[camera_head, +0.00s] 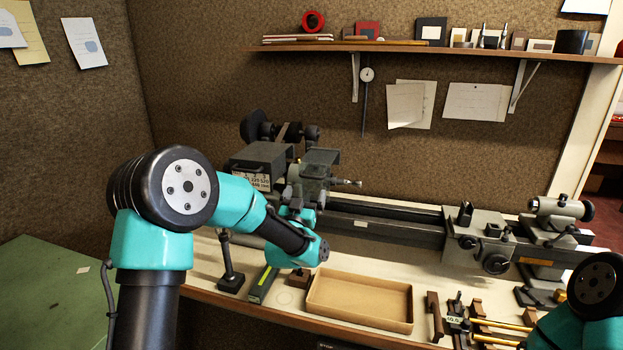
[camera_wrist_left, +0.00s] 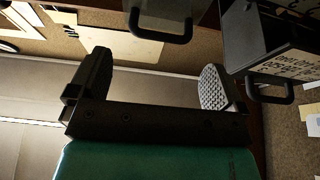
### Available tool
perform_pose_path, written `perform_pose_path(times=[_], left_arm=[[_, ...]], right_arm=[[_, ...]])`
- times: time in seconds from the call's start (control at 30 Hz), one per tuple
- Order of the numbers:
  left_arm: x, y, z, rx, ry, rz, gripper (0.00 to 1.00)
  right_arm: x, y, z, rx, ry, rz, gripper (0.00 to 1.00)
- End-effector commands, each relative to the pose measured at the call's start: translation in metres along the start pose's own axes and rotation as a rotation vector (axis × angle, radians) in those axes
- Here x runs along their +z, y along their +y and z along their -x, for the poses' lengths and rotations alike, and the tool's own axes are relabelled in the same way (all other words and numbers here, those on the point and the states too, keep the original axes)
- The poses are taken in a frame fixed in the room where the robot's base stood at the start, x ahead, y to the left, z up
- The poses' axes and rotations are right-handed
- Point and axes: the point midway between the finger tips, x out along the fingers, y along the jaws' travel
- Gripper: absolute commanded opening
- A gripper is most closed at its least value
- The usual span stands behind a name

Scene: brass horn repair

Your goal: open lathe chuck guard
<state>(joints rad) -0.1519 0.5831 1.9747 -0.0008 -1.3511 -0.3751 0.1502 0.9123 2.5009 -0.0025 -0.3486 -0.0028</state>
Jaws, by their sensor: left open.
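The lathe (camera_head: 385,222) stands along the back of the bench, its headstock (camera_head: 258,160) at the left. A dark grey box-like cover (camera_head: 322,156), which looks like the chuck guard, sits right of the headstock. In the left wrist view a grey part with a black bar handle (camera_wrist_left: 160,28), probably the guard, is beyond the fingers. My left gripper (camera_head: 297,196) is just below and in front of the chuck area, partly hidden by my wrist. The left wrist view shows its two fingers (camera_wrist_left: 157,68) wide apart with nothing between them. My right gripper is out of view.
A second black handle (camera_wrist_left: 268,92) is on the labelled headstock side. A shallow cardboard tray (camera_head: 360,300), a black stand (camera_head: 231,270) and brass rods (camera_head: 510,326) lie at the bench front. A shelf (camera_head: 430,46) hangs above. A green surface (camera_head: 50,290) is at left.

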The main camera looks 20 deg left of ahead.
Motion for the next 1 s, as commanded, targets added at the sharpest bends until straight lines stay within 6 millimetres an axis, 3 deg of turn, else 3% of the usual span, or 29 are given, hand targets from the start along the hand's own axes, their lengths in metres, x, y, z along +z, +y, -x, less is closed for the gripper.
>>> perform_pose_path(times=[0.2,0.43,0.87,1.0], left_arm=[[0.000,0.000,-0.036,0.000,0.001,0.000,0.97],[0.000,0.000,-0.065,0.000,0.000,0.000,0.97],[0.000,0.000,-0.073,0.000,-0.001,0.000,0.97],[0.000,0.000,-0.073,0.000,-0.001,0.000,0.83]], right_arm=[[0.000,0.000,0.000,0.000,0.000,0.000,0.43],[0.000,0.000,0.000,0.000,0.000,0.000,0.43],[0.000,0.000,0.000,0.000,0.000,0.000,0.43],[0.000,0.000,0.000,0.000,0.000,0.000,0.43]])
